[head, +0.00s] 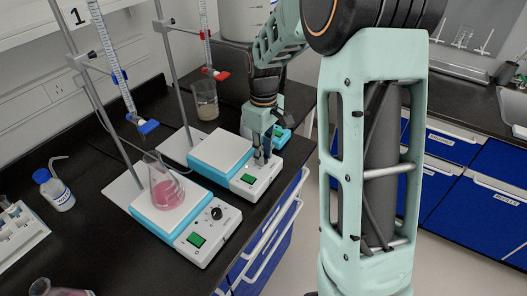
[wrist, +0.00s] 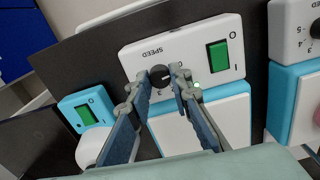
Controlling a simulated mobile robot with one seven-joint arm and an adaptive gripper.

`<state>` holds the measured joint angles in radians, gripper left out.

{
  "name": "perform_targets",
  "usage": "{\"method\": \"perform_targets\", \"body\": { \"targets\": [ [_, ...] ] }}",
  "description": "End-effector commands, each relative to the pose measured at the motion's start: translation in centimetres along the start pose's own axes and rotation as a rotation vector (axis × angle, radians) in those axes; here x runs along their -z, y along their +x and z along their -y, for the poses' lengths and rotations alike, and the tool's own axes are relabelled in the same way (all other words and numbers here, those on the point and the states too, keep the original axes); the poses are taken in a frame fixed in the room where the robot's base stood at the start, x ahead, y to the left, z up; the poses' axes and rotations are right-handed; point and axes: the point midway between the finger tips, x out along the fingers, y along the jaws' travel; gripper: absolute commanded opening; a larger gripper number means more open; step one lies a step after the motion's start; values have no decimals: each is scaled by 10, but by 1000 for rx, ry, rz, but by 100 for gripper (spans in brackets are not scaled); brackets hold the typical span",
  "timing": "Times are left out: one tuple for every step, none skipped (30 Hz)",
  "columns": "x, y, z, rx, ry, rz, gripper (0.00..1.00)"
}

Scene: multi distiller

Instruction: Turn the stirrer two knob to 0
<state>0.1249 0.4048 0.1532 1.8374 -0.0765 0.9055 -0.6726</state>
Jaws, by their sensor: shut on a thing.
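Stirrer two (head: 222,150) is the farther white-and-blue stirrer on the black bench, with a bare white plate and a lit green switch (head: 248,179). In the wrist view, its front panel (wrist: 135,60) shows the SPEED label upside down, beside the green switch (wrist: 218,57). Its dark round knob (wrist: 160,76) sits between my fingertips. My gripper (head: 262,157) reaches down to the panel and is shut on the knob. In the head view, my fingers hide the knob. The knob's exact setting cannot be read.
A nearer stirrer (head: 190,262) carries a flask of pink liquid (head: 163,187) and has its own knob (head: 217,213). A beaker (head: 206,101) stands behind, below a burette. A small teal device (wrist: 73,103) is close beside my gripper. The bench's front edge is near.

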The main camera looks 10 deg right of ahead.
Motion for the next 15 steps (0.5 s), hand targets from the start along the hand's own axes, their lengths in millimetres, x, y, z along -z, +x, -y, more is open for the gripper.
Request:
{"method": "perform_targets", "body": {
  "targets": [
    [1, -1, -1, -1, -14, -3, 0],
    [1, -1, -1, -1, -23, -2, 0],
    [1, -1, -1, -2, -34, -2, 0],
    [1, -1, -1, -2, -40, -2, 0],
    [1, -1, -1, -2, -45, -2, 0],
    [1, -1, -1, -2, -51, -2, 0],
    [1, -1, -1, -2, -56, -2, 0],
    [1, -1, -1, -2, -59, -2, 0],
    [1, -1, -1, -2, -62, -2, 0],
    [1, -1, -1, -2, -64, -2, 0],
    [1, -1, -1, -2, -65, -2, 0],
    [1, -1, -1, -2, -66, -2, 0],
    [1, -1, -1, -2, -67, -2, 0],
    [1, -1, -1, -2, -67, -2, 0],
    [1, -1, -1, -2, -67, -2, 0]
  ]
}}
